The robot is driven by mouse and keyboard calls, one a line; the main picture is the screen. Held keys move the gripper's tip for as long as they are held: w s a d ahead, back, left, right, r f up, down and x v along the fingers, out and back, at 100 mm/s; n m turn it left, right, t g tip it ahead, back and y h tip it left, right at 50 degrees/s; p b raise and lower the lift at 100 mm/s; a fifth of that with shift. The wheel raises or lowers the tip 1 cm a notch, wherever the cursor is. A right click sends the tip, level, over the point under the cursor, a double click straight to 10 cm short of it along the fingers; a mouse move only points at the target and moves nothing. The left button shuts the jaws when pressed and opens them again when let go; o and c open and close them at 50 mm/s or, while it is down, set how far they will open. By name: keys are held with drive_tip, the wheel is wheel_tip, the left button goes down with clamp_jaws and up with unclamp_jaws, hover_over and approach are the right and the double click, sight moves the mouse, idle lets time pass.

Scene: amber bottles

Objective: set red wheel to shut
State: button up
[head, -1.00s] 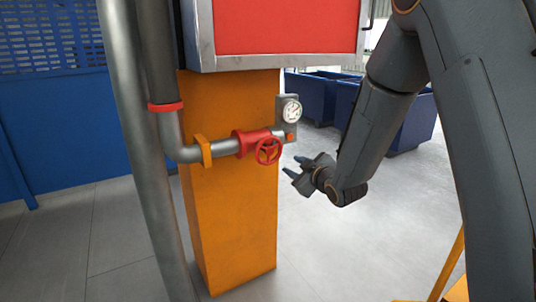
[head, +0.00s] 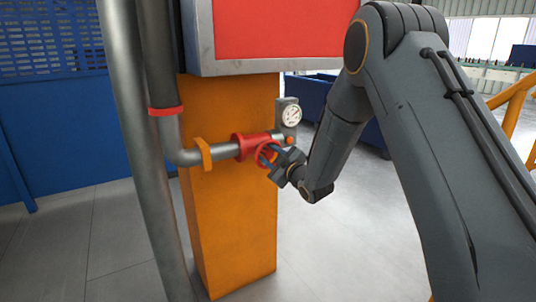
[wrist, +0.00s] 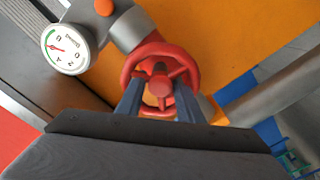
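The red wheel (head: 264,152) is a spoked handwheel on a red valve body (head: 245,146) in the grey pipe, in front of the orange post. My gripper (head: 274,162) is right at the wheel in the head view and covers its right part. In the wrist view, the wheel (wrist: 161,43) faces me, with its hub and spokes visible. My gripper's two blue fingers (wrist: 159,88) are apart, one on each side of the hub, with their tips over the lower part of the rim. I cannot tell if they touch it.
A round gauge (head: 292,115) sits just right of and above the valve, with its face (wrist: 67,49) clear in the wrist view. A red panel box (head: 282,25) hangs above. A vertical grey pipe (head: 137,150) stands at the left, and blue bins are behind.

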drive_tip(key=c, duration=0.8)
drive_tip(key=shift+o, duration=0.2)
drive_tip(key=shift+m, duration=0.4)
drive_tip(key=m, duration=0.4)
drive_tip(key=shift+w+m, duration=0.1)
drive_tip(key=shift+m, duration=0.3)
drive_tip(key=m, duration=0.5)
drive_tip(key=shift+d+m, duration=0.15)
drive_tip(key=shift+m, duration=0.15)
drive_tip(key=m, duration=0.9)
drive_tip(key=m+p, duration=0.1)
drive_tip(key=m, duration=0.1)
drive_tip(key=shift+w+d+f+m, duration=0.1)
drive_tip(key=shift+f+m, duration=0.05)
drive_tip(key=shift+m, duration=0.25)
